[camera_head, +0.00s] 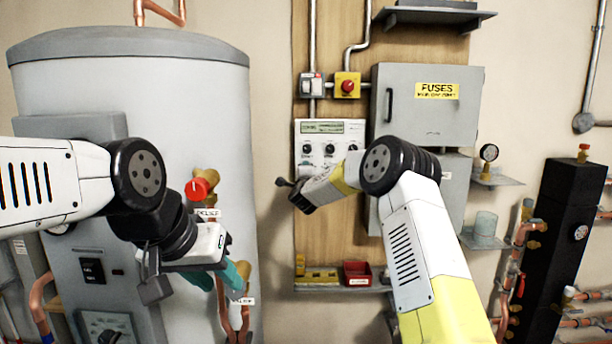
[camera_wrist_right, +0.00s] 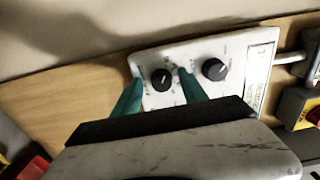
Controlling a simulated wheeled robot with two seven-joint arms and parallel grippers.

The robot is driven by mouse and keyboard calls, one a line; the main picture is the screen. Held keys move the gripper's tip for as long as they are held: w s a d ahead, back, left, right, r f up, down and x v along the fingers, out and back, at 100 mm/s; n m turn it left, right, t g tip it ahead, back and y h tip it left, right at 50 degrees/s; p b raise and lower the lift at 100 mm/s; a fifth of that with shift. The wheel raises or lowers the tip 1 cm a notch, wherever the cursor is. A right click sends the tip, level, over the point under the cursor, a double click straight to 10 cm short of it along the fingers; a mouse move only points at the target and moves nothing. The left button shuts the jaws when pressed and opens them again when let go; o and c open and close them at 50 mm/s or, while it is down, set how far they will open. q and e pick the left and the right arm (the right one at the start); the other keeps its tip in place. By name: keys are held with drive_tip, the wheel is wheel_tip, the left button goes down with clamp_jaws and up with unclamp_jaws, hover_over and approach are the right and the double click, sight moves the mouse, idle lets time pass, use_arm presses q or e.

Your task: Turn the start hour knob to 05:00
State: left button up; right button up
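The white control panel (camera_head: 341,133) with a small display hangs on the wooden board; dark knobs show below the display. The right wrist view shows the panel turned sideways, with an upper knob (camera_wrist_right: 215,69) and a lower knob (camera_wrist_right: 162,80). My right gripper (camera_wrist_right: 160,88) is open, its teal fingers on either side of the lower knob with gaps showing. Contact cannot be told. The knob labels are too small to read. In the head view my right arm hides the panel's lower part. My left gripper (camera_head: 222,284) is open and empty before the tank.
A large grey tank (camera_head: 130,70) with a red valve knob (camera_head: 199,189) stands at left. A grey fuse box (camera_head: 425,105) and a red emergency button (camera_head: 347,86) are near the panel. A shelf with a red bin (camera_head: 357,272) sits below.

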drive_tip(key=s, duration=0.7)
drive_tip(key=shift+s, duration=0.4)
drive_tip(key=s+d+r+n+g+y, duration=0.1)
drive_tip(key=s+r+n+g, duration=0.2)
drive_tip(key=s, duration=0.4)
drive_tip(key=s+d+r+n+y, duration=0.1)
drive_tip(key=s+r+n+y, duration=0.1)
drive_tip(key=s+n, duration=0.35)
drive_tip(key=s+d+r+n+g+y, duration=0.1)
drive_tip(key=s+d+r+n+g, duration=0.15)
drive_tip(key=s, duration=0.45)
drive_tip(key=s+d+f+n+g, duration=0.2)
drive_tip(key=s+d+f, duration=0.1)
drive_tip(key=s, duration=0.7)
drive_tip(key=s+d+f+n+g+h, duration=0.1)
drive_tip(key=s+d+f+n+g, duration=0.1)
drive_tip(key=s, duration=0.9)
drive_tip(key=s+d+f+n+g, duration=0.2)
drive_tip(key=s+d, duration=0.3)
drive_tip(key=s, duration=0.5)
drive_tip(key=shift+s+f+n+h, duration=0.3)
drive_tip(key=shift+f+n+h, duration=0.1)
drive_tip(key=shift+f+n, duration=0.4)
